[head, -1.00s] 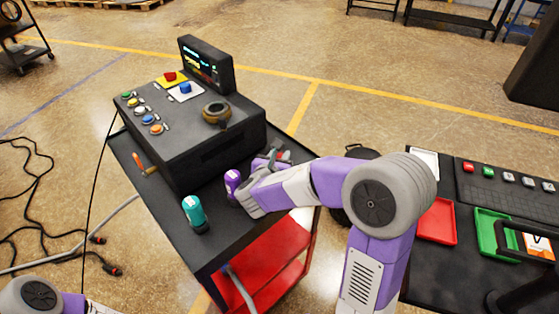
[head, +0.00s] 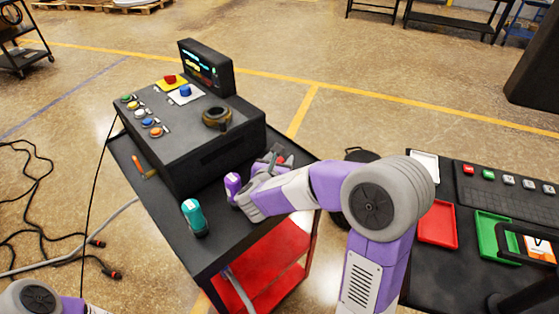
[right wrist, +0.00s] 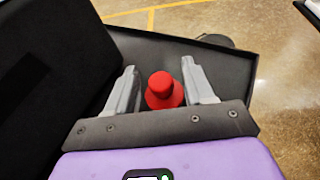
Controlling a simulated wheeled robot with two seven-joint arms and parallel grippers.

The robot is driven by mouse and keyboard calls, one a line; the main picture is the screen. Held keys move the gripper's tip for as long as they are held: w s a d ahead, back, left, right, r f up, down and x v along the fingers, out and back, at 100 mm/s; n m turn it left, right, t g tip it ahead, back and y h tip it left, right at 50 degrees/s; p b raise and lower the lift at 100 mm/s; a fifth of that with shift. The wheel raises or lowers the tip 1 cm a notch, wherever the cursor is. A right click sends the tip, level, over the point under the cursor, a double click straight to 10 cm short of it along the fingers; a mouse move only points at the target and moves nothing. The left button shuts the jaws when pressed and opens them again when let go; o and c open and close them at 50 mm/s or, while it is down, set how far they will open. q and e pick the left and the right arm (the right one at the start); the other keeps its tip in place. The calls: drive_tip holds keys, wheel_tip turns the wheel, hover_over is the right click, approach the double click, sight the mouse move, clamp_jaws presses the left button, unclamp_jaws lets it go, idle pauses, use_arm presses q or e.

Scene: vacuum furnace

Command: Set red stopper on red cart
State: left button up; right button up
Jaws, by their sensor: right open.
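The red stopper (right wrist: 163,92) stands on the black top of the cart with red lower shelves (head: 262,270). In the right wrist view it is between the two grey fingers of my right gripper (right wrist: 163,88), which are open with a gap on each side. In the head view the gripper (head: 274,160) is low over the cart's right part, and only a bit of the stopper's red (head: 281,160) shows. My left gripper is out of view.
A black control box (head: 190,125) with buttons, a screen and a ring on top fills the cart's back. A dark table at the right holds a red tray (head: 438,222) and a green tray (head: 494,235). Cables (head: 45,215) lie on the floor at left.

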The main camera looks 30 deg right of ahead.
drive_tip(key=p+v, duration=0.1)
drive_tip(key=v, duration=1.1)
drive_tip(key=shift+s, duration=0.1)
